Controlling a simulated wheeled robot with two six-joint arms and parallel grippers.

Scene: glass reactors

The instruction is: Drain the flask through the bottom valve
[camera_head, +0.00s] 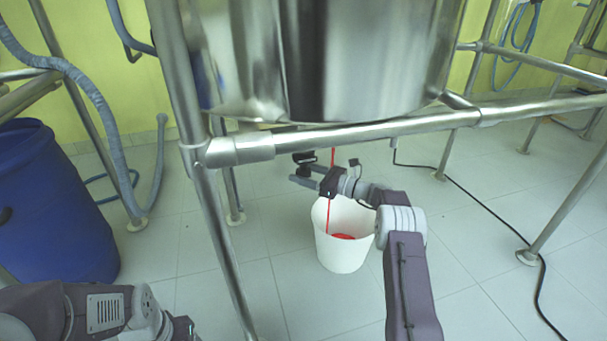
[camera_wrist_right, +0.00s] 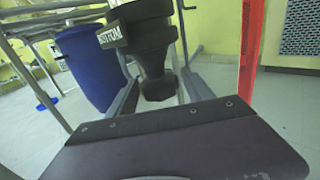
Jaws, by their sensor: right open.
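The flask, a big shiny vessel (camera_head: 330,60), hangs in a steel frame at the top of the head view. A black valve (camera_wrist_right: 145,40) with a label reading BOTTOM (camera_wrist_right: 112,34) fills the upper middle of the right wrist view. A thin red stream (camera_head: 332,158) falls into a white bucket (camera_head: 340,256), where red liquid (camera_head: 343,237) shows. The stream also shows at right in the right wrist view (camera_wrist_right: 251,50). My right gripper (camera_head: 299,172) is open under the frame rail, its fingers on either side of the valve's lower part; contact is unclear. My left gripper is out of view.
A steel rail (camera_head: 350,133) crosses above my right gripper, with a frame leg (camera_head: 222,245) left of the bucket. A blue barrel (camera_head: 52,210) and a grey hose (camera_head: 105,120) stand left. A black cable (camera_head: 480,215) lies on the right floor. Tiles in front are mostly clear.

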